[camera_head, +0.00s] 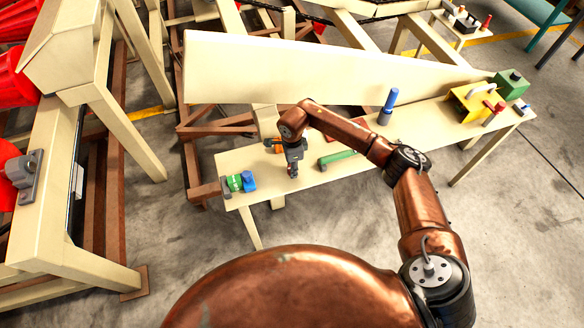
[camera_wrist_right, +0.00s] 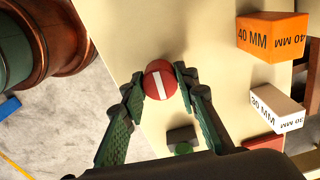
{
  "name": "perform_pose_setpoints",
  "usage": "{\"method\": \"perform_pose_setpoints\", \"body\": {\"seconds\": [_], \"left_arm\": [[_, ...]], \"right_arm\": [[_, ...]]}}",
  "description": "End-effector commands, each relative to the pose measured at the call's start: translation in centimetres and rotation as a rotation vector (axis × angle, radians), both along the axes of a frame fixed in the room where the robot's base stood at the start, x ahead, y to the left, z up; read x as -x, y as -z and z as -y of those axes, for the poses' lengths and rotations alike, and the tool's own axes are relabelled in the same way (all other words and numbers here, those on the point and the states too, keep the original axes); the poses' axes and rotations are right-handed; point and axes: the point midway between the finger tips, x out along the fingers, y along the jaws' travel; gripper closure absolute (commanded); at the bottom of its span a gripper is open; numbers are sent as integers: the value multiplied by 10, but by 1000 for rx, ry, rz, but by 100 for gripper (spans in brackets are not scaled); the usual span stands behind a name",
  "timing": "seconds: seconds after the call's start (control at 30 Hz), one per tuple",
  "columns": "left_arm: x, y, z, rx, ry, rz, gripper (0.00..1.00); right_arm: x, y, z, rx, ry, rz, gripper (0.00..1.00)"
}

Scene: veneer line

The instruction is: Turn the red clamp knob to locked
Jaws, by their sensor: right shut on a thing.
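The red clamp knob (camera_wrist_right: 160,80) is a round red disc with a white bar across its face. In the right wrist view the bar runs nearly up and down, its top leaning slightly left. My right gripper (camera_wrist_right: 164,82) is shut on the knob, with one dark green finger on each side of it. In the head view this gripper (camera_head: 292,172) points down at the narrow cream table; the knob there is small and mostly hidden. No locked or unlocked marking can be read. My left gripper is not in view.
On the cream table (camera_head: 240,158) lie a green cylinder (camera_head: 338,160), a blue upright piece (camera_head: 388,105), a yellow box (camera_head: 472,102) and a green-blue item (camera_head: 240,182). An orange 40 MM block (camera_wrist_right: 271,36) and a white 30 MM block (camera_wrist_right: 276,106) lie near the knob.

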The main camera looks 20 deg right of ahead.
Motion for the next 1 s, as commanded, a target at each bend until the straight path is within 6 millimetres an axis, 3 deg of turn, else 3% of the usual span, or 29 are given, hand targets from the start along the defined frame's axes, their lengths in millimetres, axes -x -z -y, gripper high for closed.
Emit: {"method": "perform_pose_setpoints", "body": {"seconds": [1.0], "left_arm": [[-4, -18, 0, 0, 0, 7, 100]], "right_arm": [[0, -2, 0, 0, 918, 1, 96]]}}
